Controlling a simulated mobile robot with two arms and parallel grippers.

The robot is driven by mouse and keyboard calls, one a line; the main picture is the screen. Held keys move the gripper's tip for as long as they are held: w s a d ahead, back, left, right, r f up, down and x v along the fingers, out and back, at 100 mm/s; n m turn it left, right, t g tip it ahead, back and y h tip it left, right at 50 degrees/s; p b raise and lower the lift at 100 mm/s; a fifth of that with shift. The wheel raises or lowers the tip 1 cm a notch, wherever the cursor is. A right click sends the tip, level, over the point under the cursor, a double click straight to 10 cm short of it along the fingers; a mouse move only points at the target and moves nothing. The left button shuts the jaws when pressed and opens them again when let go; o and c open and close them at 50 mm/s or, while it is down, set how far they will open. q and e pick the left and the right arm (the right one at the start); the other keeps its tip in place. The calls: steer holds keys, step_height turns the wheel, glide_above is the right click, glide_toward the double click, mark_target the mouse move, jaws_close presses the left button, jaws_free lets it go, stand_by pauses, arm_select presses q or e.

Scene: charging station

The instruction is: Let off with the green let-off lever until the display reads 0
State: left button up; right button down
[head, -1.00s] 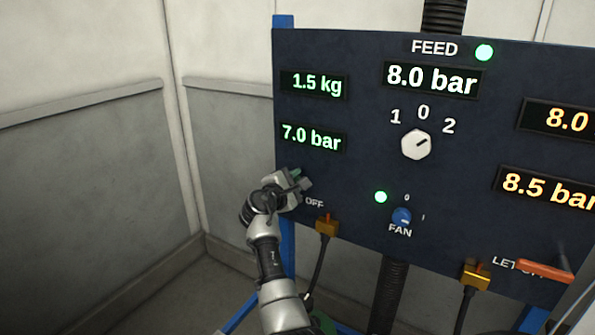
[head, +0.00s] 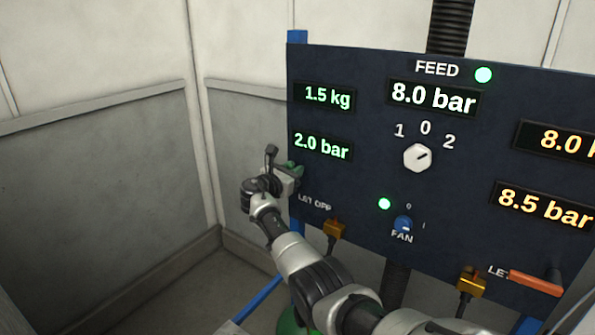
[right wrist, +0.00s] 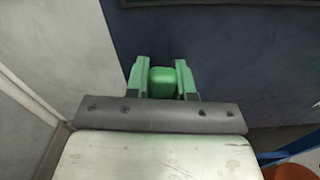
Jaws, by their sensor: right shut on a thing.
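The green let-off lever (head: 295,168) is at the left edge of the dark panel, mostly hidden by my right gripper (head: 283,170). In the right wrist view its green end (right wrist: 162,84) sits between the two fingers of my right gripper (right wrist: 162,70), which is shut on it. The green display (head: 322,147) above the left "LET OFF" label reads 2.0 bar. My left gripper is not in view.
Above is a green 1.5 kg display (head: 324,96). The panel (head: 360,190) also carries a white feed knob (head: 417,158), a blue fan knob (head: 403,223) and an orange lever (head: 536,283). Left of the panel is open room before the grey walls.

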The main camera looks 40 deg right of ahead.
steer(key=shift+w+r+n, duration=0.1)
steer(key=shift+w+n, duration=0.35)
steer(key=shift+n, duration=0.35)
steer(key=c, duration=1)
jaws_free()
steer(key=shift+o, duration=0.2)
steer(key=shift+a, duration=0.1)
steer(key=b+v, duration=0.1)
steer(key=v, duration=0.9)
steer(key=shift+a, duration=0.35)
